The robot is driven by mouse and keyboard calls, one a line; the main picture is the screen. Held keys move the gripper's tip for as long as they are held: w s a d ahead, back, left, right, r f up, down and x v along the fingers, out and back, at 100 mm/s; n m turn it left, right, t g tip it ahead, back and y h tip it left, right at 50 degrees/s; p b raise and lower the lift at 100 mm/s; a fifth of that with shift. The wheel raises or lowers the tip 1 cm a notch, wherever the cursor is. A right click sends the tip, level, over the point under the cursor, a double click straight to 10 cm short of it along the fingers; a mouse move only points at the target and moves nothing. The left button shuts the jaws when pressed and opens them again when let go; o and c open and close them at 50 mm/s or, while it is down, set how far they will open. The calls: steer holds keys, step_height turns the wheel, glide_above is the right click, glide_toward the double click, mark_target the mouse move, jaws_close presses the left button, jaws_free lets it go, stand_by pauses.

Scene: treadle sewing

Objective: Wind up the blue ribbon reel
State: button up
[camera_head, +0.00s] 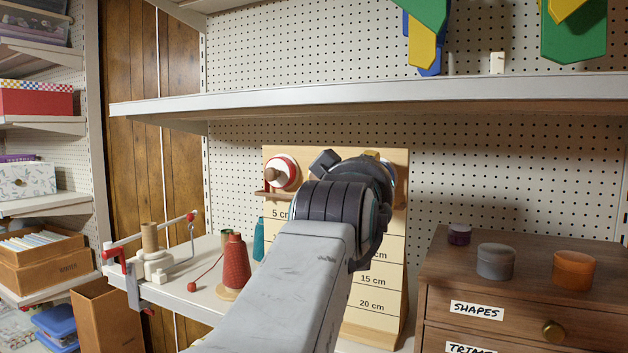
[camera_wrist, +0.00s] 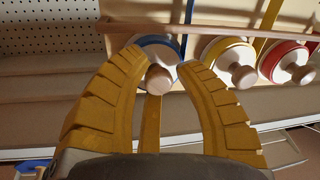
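The blue ribbon reel (camera_wrist: 170,43) shows in the wrist view as a blue-rimmed disc with a round wooden knob (camera_wrist: 158,80) at its front. A blue ribbon (camera_wrist: 189,12) runs from it toward the picture's top. My gripper (camera_wrist: 162,60) is open. Its two yellow fingers reach either side of the knob, with gaps visible; a yellow strip stands below the knob between them. In the head view my arm hides the blue reel and most of the gripper. The pale wooden measuring board (camera_head: 375,310) with centimetre marks stands behind my arm.
Beside the blue reel are a yellow reel (camera_wrist: 228,55) and a red reel (camera_wrist: 285,60), both with knobs. A red thread cone (camera_head: 235,265) and a clamped winder (camera_head: 152,262) stand at left. A drawer cabinet (camera_head: 520,290) stands at right, a shelf (camera_head: 370,97) above.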

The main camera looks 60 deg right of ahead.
jaws_close()
steer(key=shift+n+b, duration=0.5)
steer(key=shift+n, duration=0.1)
steer(key=shift+s+r+n, duration=0.1)
steer(key=shift+r+n, duration=0.05)
steer(key=shift+n, duration=0.75)
steer(key=shift+n+y, duration=0.4)
steer(key=shift+n, duration=0.4)
steer(key=shift+o, duration=0.7)
jaws_free()
